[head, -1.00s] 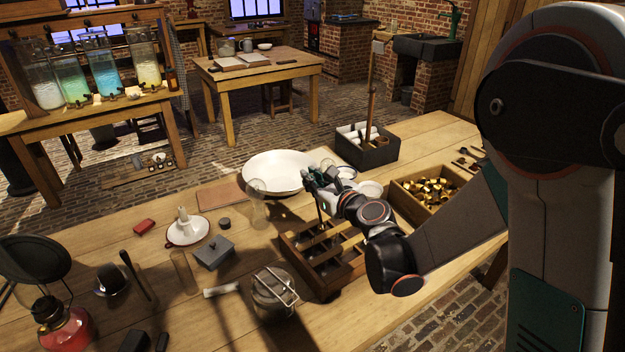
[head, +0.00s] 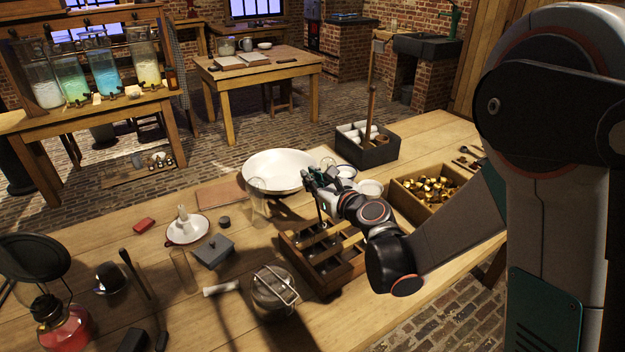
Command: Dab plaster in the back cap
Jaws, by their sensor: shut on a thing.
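My gripper (head: 318,178) is above the far end of a dark wooden compartment rack (head: 325,280). It is shut on a thin upright tool (head: 320,208) that points down toward the rack. The tool's tip is too small to make out. Small white bowls (head: 370,188) stand just right of the gripper, partly behind my arm. I cannot tell which holds plaster. The caps are too small to tell apart in this view, and my arm hides part of the rack.
A wide white basin (head: 275,172) and a clear glass cylinder (head: 258,205) stand close to the gripper's left. A wooden box of brass pieces (head: 432,187) is to the right. A lidded glass jar (head: 272,295) stands in front. A grey bin (head: 366,148) is behind.

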